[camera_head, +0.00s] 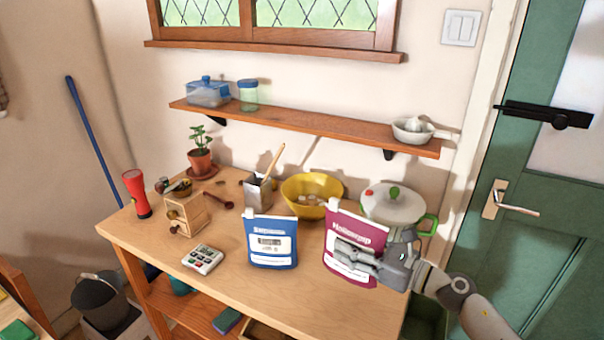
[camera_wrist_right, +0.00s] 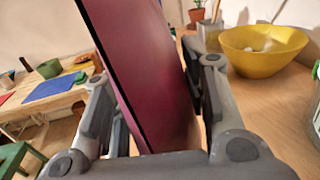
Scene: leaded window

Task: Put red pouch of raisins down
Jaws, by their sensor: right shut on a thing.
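The dark red pouch (camera_head: 357,229) stands upright at the right part of the wooden table (camera_head: 222,285), its printed front facing me. My right gripper (camera_head: 357,256) comes in from the right and is shut on it, with a finger across its lower front. Whether its bottom edge touches the tabletop or hangs just above it, I cannot tell. In the right wrist view the pouch (camera_wrist_right: 150,60) stands slightly tilted between the two fingers of the right gripper (camera_wrist_right: 152,95). My left gripper is not in view.
A blue pouch (camera_head: 272,243) stands left of the red one. A white lidded pot (camera_head: 393,206) and a yellow bowl (camera_head: 311,188) stand behind. A calculator (camera_head: 203,259), wooden grinder (camera_head: 187,214) and red flashlight (camera_head: 136,192) are farther left. Bare tabletop shows between the calculator and blue pouch.

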